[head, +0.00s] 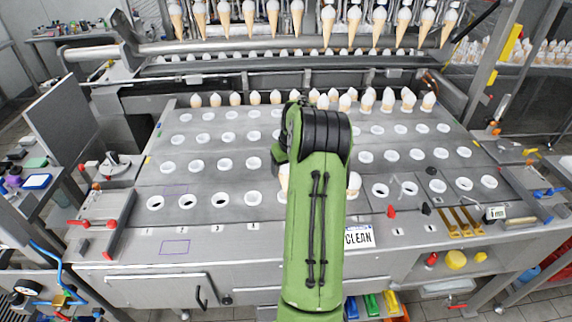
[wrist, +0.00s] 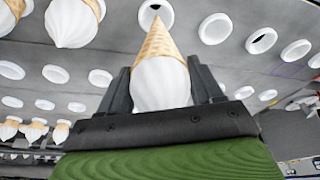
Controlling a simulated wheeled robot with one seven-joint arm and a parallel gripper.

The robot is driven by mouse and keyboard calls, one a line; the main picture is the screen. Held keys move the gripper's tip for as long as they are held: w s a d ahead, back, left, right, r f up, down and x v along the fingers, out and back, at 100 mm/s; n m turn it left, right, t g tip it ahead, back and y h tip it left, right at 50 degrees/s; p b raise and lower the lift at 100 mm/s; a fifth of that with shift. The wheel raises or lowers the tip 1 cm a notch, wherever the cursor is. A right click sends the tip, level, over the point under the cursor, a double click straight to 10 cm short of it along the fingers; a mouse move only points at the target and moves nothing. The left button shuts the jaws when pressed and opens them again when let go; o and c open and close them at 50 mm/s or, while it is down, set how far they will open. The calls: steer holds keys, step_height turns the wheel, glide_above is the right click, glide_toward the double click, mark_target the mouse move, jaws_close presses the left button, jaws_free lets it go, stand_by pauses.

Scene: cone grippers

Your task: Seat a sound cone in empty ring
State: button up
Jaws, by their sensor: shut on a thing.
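My gripper (wrist: 160,70) is shut on a cone (wrist: 162,88) with a white top and a tan wafer. In the wrist view its wafer tip points up the picture and overlaps a white ring (wrist: 146,20) with a dark opening. I cannot tell whether the tip is inside the ring or above it. White empty rings stand in rows on the grey plate, such as one in the front row (head: 221,199). A seated cone (head: 353,184) shows just right of my arm.
Other cones (wrist: 72,22) stand close to the held one at the left of the wrist view. A row of cones (head: 235,98) lines the plate's back edge. More cones (head: 249,12) hang above.

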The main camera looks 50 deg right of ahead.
mark_target(286, 185)
steer(key=shift+d+f+b, duration=0.1)
steer(key=shift+f+b, duration=2.8)
steer(key=shift+f, duration=1.4)
steer(key=o, duration=0.8)
steer(key=p+v, duration=0.1)
steer(key=v, duration=1.5)
steer(key=shift+w+p, duration=0.1)
steer(key=shift+p, duration=0.3)
steer(key=shift+f, duration=0.1)
